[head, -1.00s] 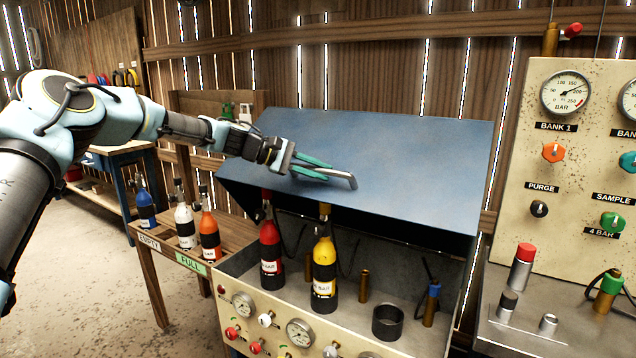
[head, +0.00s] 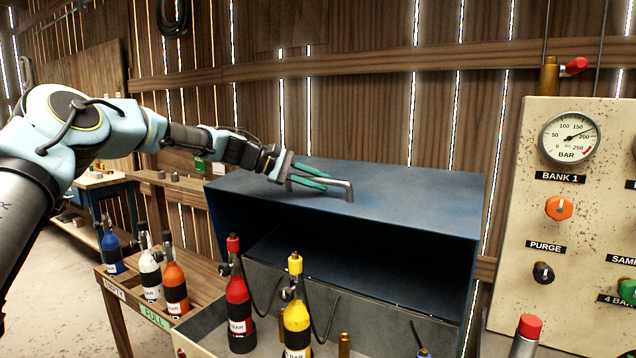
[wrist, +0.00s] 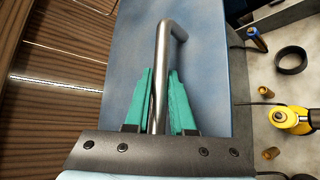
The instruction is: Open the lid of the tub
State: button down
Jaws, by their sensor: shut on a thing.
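The blue lid (head: 420,205) of the tub (head: 210,342) stands raised, and its dark underside opening faces me. The tub below is open, with bottles showing inside it. A bent metal handle (head: 348,190) sticks out from the lid's top face. My gripper (head: 322,178) has its green fingers on this handle. In the wrist view the fingers (wrist: 160,85) lie on both sides of the handle bar (wrist: 165,45), closed around it, with the blue lid face (wrist: 208,70) behind.
A red bottle (head: 238,300) and a yellow bottle (head: 296,318) stand in the tub. Several bottles, one of them orange (head: 175,285), stand on the wooden stand at left. A gauge panel (head: 590,210) is at right. A plank wall (head: 360,110) is behind.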

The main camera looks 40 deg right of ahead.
jog(key=c, duration=0.8)
grip_release()
jog(key=shift+o, duration=0.2)
jog(key=b+v, duration=0.3)
jog(key=v, duration=0.7)
jog(key=shift+w+a+r+b, duration=0.2)
jog(key=shift+a+b, duration=0.1)
